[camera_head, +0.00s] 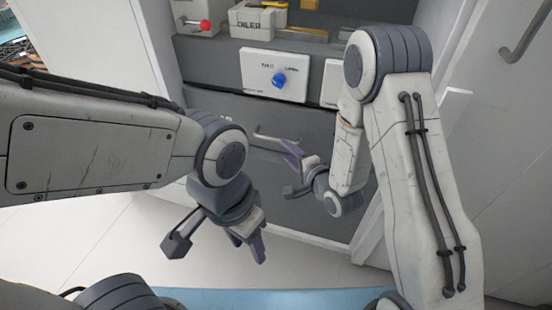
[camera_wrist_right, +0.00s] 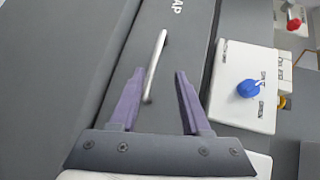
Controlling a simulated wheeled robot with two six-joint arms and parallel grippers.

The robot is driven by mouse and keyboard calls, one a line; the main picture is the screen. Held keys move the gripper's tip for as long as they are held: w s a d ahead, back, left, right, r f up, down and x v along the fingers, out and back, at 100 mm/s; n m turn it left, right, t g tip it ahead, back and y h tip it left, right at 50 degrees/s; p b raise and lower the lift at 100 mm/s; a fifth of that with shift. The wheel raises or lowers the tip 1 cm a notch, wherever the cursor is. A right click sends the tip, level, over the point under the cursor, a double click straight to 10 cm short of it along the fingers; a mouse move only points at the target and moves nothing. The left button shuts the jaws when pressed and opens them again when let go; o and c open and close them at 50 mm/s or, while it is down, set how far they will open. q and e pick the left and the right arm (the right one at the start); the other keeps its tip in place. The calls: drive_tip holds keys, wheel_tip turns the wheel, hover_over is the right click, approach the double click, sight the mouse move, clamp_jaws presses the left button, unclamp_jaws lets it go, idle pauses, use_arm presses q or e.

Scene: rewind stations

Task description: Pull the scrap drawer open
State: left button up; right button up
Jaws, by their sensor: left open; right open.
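The scrap drawer has a dark grey front (camera_wrist_right: 192,45); the letters "AP" show on it in the right wrist view. Its pale bar handle (camera_wrist_right: 156,62) lies between the tips of my right gripper's purple fingers (camera_wrist_right: 160,76). I cannot tell whether the fingers touch it. In the head view the handle (camera_head: 274,138) shows just beyond my right gripper (camera_head: 289,157), which is open and partly covers the drawer front. My left gripper (camera_head: 247,246) is open and empty, pointing down, low and in front of the cabinet.
Above the drawer is a white panel with a blue knob (camera_head: 279,79). White side panels flank the cabinet. The pale floor (camera_head: 110,240) in front is clear.

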sight(276, 140)
drive_tip(key=w+a+f+b, duration=0.1)
drive_tip(key=w, duration=0.2)
drive_tip(key=w+a+f+m+b, duration=0.1)
drive_tip(key=w, duration=0.2)
drive_tip(key=w+a+f+m+t+b, duration=0.1)
drive_tip(key=w, duration=0.2)
drive_tip(key=shift+w+a+f, duration=0.15)
drive_tip(key=shift+a+f, duration=0.15)
drive_tip(key=shift+a, duration=0.05)
use_arm(q)
wheel_tip(276, 140, down, 4)
drive_tip(key=shift+f, duration=0.2)
use_arm(e)
clamp_jaws()
idle(0.9)
